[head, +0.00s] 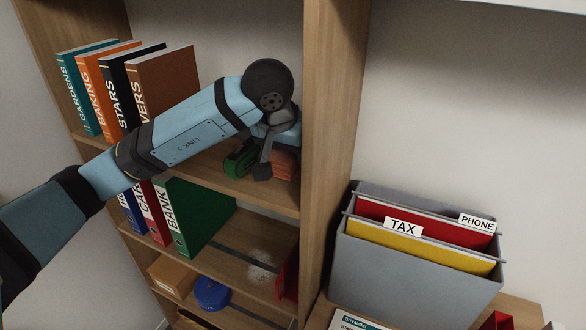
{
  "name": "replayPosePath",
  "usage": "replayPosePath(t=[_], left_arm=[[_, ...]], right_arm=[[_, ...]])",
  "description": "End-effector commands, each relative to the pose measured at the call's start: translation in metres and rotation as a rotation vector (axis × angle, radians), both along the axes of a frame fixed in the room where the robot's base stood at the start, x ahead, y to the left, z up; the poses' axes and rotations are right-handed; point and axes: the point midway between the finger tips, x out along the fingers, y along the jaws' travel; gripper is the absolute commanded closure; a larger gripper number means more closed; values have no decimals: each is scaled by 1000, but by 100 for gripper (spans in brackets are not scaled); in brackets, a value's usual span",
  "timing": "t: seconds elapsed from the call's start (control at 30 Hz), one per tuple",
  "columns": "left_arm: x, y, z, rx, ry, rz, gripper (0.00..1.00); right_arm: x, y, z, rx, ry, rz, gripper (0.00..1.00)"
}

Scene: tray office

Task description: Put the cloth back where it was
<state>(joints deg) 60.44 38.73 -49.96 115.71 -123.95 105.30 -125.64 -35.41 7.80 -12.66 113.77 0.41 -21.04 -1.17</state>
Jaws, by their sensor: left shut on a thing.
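An orange-red folded cloth (286,165) shows on the upper middle shelf, close to the wooden upright. My left gripper (266,168) reaches in from the left over that shelf and points down. It is shut on the cloth, with a dark finger in front of the cloth's left side. The gripper and wrist hide part of the cloth, and I cannot tell whether its underside touches the shelf board. My right gripper is not in view.
A dark green object (239,164) lies just left of the gripper. Books (164,85) and binders (197,212) stand left. Below are a pale speckled patch (262,264), a blue round object (212,294) and a cardboard box (172,276). A grey file holder (410,282) stands right of the upright (332,110).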

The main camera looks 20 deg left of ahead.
Motion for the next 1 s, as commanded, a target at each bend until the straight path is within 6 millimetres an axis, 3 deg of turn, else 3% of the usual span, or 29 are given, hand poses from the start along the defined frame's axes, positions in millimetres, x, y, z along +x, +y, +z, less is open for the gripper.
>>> replayPosePath(t=[0.27,0.57,0.77,0.8,0.87,0.9,1.0], left_arm=[[4,-5,-35,-2,3,-10,56],[7,-9,-39,0,-2,-15,56],[7,-9,-45,0,-2,-15,56],[7,-9,-43,0,-1,-15,30],[7,-9,-43,0,-1,-15,16],[7,-9,-43,0,-1,-15,11],[7,-9,-43,0,-1,-15,11]], right_arm=[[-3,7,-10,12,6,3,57],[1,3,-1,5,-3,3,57],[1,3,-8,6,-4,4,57],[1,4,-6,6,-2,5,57],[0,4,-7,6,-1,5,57],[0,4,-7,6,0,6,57],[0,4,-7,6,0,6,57]])
